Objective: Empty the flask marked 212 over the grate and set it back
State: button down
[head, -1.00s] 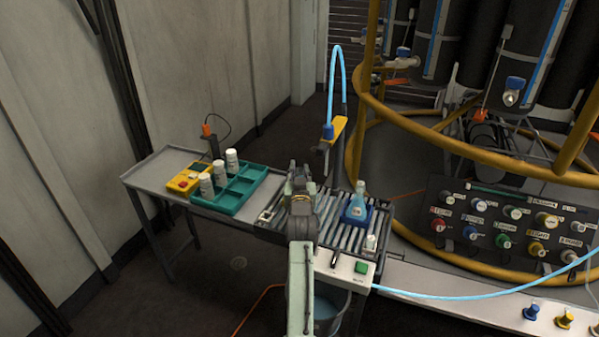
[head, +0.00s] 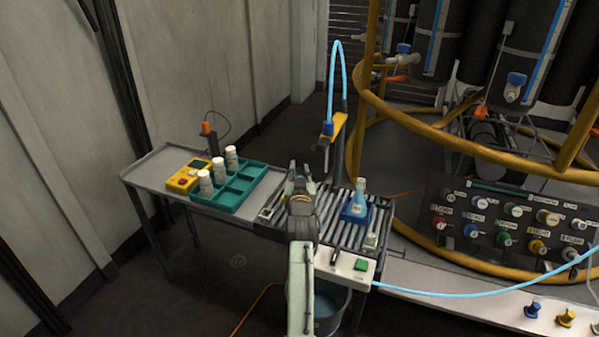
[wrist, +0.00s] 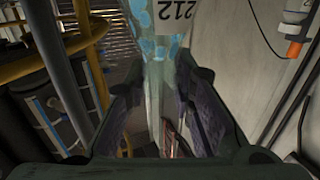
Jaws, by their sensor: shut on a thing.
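My gripper (wrist: 158,115) is shut on the neck of a clear flask marked 212 (wrist: 160,35). In the wrist view the flask's body is at the top with pale blue patches, and its label reads upside down. The neck runs down between the jaws; the lower end is hard to make out. Another flask with blue liquid (head: 360,195) stands upright in a blue holder (head: 353,215) at the grate's right.
A teal tray (head: 233,197) with white bottles (head: 220,168) and a yellow box (head: 186,178) lie on the left bench. A blue hose with a yellow handle (head: 334,130) hangs behind the grate. A bucket (head: 330,305) stands beneath. A yellow-railed rig (head: 385,110) is at right.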

jog(key=shift+f, duration=0.1)
jog(key=shift+f, duration=0.2)
jog(key=c, duration=1.3)
grip_release()
jog(key=shift+o, duration=0.4)
jog(key=o, duration=0.5)
jog(key=shift+r, duration=0.1)
